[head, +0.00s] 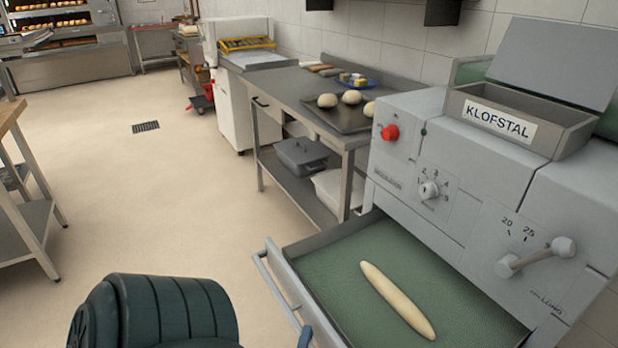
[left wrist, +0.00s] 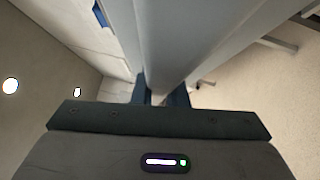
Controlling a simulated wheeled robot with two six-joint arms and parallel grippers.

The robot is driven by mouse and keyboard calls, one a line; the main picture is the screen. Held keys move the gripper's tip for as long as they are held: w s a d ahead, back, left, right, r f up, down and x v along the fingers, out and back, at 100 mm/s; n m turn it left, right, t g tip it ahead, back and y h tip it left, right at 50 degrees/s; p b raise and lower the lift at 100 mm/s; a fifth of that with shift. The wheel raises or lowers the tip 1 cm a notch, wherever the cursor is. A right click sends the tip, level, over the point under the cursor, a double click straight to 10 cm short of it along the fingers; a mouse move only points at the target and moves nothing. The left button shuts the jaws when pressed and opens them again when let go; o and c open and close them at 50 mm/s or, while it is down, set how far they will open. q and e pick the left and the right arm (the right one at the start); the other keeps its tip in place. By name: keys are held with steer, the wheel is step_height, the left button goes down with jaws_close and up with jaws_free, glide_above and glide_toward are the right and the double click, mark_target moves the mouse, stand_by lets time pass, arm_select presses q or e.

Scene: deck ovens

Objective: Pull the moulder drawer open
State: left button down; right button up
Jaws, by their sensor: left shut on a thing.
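The moulder (head: 440,190) is a grey machine labelled KLOFSTAL at the right of the head view. Its drawer (head: 330,265) stands out from the front, with a green lining and a long piece of dough (head: 397,300) lying in it. The drawer handle (head: 276,290) is a pale bar along the drawer's front edge. My left gripper (head: 305,337) is at the near end of this handle; only a blue finger shows at the bottom edge. In the left wrist view the blue fingers (left wrist: 160,97) are shut on the grey bar. My right gripper is out of view.
Another table (head: 25,215) stands at the left. The floor (head: 150,200) between is clear, with a small drain grate (head: 146,127).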

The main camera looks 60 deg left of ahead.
arm_select(q)
steer(key=c, duration=1.5)
jaws_free()
steer(key=shift+o, duration=0.2)
